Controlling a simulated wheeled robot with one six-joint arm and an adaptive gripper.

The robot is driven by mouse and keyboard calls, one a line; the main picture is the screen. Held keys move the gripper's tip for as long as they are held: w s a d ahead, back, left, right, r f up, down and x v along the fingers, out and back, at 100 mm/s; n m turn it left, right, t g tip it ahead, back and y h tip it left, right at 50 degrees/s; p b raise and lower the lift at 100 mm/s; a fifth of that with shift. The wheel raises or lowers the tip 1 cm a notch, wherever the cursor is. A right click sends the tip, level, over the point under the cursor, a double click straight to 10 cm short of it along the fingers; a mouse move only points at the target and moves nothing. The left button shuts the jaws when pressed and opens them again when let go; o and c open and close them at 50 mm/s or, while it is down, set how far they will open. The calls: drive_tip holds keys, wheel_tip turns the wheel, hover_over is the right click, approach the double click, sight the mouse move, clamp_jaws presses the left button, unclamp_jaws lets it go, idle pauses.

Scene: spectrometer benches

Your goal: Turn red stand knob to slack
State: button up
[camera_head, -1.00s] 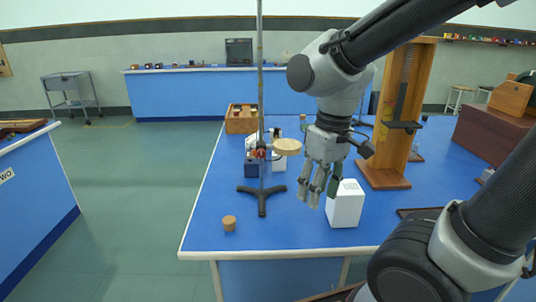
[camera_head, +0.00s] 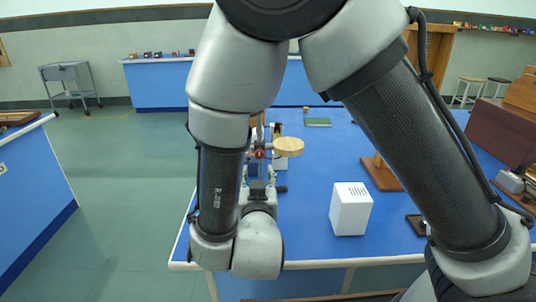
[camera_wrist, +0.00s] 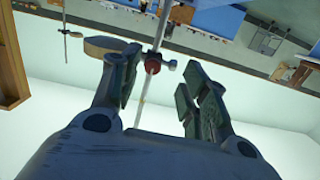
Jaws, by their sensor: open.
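The stand's red knob (camera_head: 259,154) sits on the clamp of the upright metal rod, left of a round wooden disc (camera_head: 289,146) in the head view. The knob (camera_wrist: 152,66) also shows in the wrist view, in the gap between the fingers and near their tips, with the rod (camera_wrist: 159,30) passing through. My gripper (camera_wrist: 161,77) is open and no finger visibly holds the knob. I cannot tell the depth left between them. In the head view my arm hides much of the rod, the stand's base and most of my gripper.
A white box (camera_head: 350,210) stands on the blue bench (camera_head: 310,225), right of the stand. A wooden upright's base (camera_head: 381,174) stands farther back. Floor is clear on the left.

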sight(260, 154)
drive_tip(key=shift+t, duration=0.4)
drive_tip(key=w, duration=0.2)
drive_tip(key=w+r, duration=0.1)
drive_tip(key=w, duration=0.2)
drive_tip(key=w+r, duration=0.1)
drive_tip(key=w, duration=0.2)
drive_tip(key=shift+d, duration=0.35)
drive_tip(key=shift+s, duration=0.1)
clamp_jaws()
